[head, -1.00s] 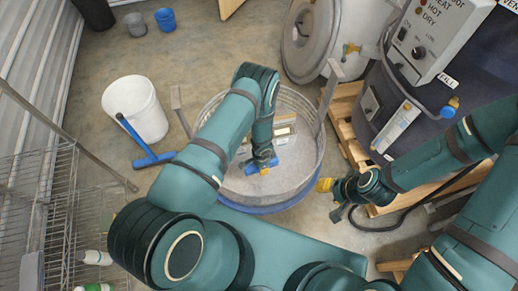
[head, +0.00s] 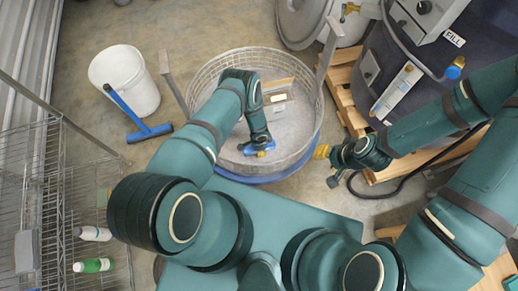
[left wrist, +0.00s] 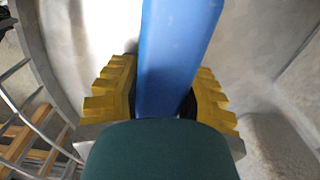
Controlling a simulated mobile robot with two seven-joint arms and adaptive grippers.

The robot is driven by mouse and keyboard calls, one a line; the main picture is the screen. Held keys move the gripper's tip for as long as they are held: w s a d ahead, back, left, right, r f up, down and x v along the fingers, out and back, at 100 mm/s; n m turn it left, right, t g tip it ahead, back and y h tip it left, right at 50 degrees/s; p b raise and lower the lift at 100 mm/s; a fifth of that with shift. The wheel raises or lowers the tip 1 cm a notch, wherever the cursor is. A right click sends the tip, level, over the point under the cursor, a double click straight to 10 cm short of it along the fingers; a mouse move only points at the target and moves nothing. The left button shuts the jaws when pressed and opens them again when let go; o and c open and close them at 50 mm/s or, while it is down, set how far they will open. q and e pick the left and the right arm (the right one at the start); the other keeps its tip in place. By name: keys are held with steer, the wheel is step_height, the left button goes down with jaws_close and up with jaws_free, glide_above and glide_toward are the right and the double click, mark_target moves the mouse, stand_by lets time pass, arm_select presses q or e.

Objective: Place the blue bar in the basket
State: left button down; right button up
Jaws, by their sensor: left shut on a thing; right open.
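The blue bar (head: 249,150) is held by my left gripper (head: 262,152), inside the outline of the round mesh-walled basket (head: 205,75), close to its near wall. In the left wrist view the blue bar (left wrist: 178,50) stands between the yellow finger pads of the left gripper (left wrist: 165,92), which are shut on it. I cannot tell whether the bar touches the basket floor. My right gripper (head: 327,166) is open and empty, just outside the basket's right rim. My left forearm covers part of the basket's left side.
A wood-framed item (head: 277,101) lies in the basket. A white bucket (head: 124,82) and a blue T-handled tool (head: 150,133) stand to the left. A wire shelf (head: 50,190) with bottles is lower left. A dark machine (head: 440,80) on a wooden pallet is right.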

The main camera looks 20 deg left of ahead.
arm_select(q)
steer(key=shift+f, duration=0.1)
steer(key=shift+f, duration=0.1)
steer(key=c, duration=0.7)
jaws_free()
steer(key=shift+f, duration=0.1)
step_height(320, 180, up, 11)
steer(key=p, duration=0.4)
steer(key=shift+r, duration=0.2)
steer(key=shift+r+p, duration=0.3)
steer(key=shift+r, duration=0.3)
steer(key=s+d+r+n+h, duration=0.1)
steer(key=s+r+n, duration=0.2)
steer(key=r, duration=0.6)
steer(key=s+d+r+n+t+h, duration=0.1)
steer(key=s+r+n, duration=0.3)
steer(key=r, duration=0.5)
steer(key=s+d+r+n+h, duration=0.1)
steer(key=s+d+r+n, duration=0.2)
steer(key=r, duration=0.7)
steer(key=shift+s+n+t+h, duration=0.2)
steer(key=shift+s+n, duration=0.1)
steer(key=shift+n, duration=0.4)
steer(key=shift+s+n+t+h, duration=0.1)
steer(key=shift+s+n+h, duration=0.15)
steer(key=shift+n, duration=0.45)
